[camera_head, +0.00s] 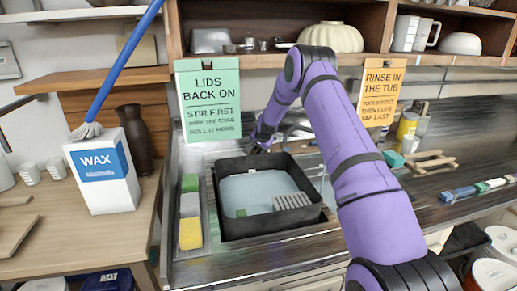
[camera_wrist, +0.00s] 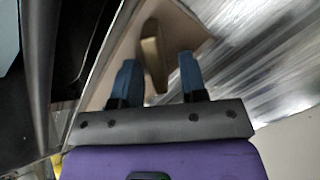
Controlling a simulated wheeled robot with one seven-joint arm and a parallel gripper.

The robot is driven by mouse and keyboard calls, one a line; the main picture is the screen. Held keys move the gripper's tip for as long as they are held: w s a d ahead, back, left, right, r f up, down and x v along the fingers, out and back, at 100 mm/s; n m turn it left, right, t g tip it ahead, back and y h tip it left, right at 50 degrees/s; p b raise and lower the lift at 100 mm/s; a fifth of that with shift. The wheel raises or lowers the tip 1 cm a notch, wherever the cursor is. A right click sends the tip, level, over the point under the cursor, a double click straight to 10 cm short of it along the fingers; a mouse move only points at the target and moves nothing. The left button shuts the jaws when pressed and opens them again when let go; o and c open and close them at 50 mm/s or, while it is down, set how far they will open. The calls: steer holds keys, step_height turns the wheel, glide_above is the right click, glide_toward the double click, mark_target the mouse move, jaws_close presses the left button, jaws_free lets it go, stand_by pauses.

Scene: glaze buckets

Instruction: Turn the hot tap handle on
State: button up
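In the wrist view, a brass-coloured elongated piece (camera_wrist: 153,50), which looks like a tap handle, stands in front of a beige surface (camera_wrist: 185,30). My gripper (camera_wrist: 158,70) has its two blue fingers apart, one on each side of this piece, with gaps showing, so it does not look clamped. I cannot tell from a marking whether this is the hot handle. In the head view, my purple arm reaches to the back of the sink counter, and my gripper (camera_head: 258,146) is small and dark behind the black tub (camera_head: 268,226). The tap is not clear there.
The black tub holds water and a grey ribbed piece. Green, grey and yellow sponges (camera_head: 190,234) lie to its left. A green sign (camera_head: 209,98) and an orange sign (camera_head: 380,92) stand behind the counter. A wax box (camera_head: 102,174) is on the left table.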

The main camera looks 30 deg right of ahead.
steer(key=shift+c, duration=0.2)
jaws_close()
steer(key=n, duration=0.4)
steer(key=shift+w+a+r+n+g, duration=0.1)
steer(key=shift+w+a+n+g, duration=0.1)
steer(key=shift+n+g, duration=0.1)
steer(key=shift+o, duration=0.2)
jaws_free()
steer(key=v, duration=1)
steer(key=shift+s+a+r, duration=0.2)
steer(key=shift+s+r, duration=0.05)
steer(key=shift+r, duration=0.05)
steer(key=shift+r, duration=0.1)
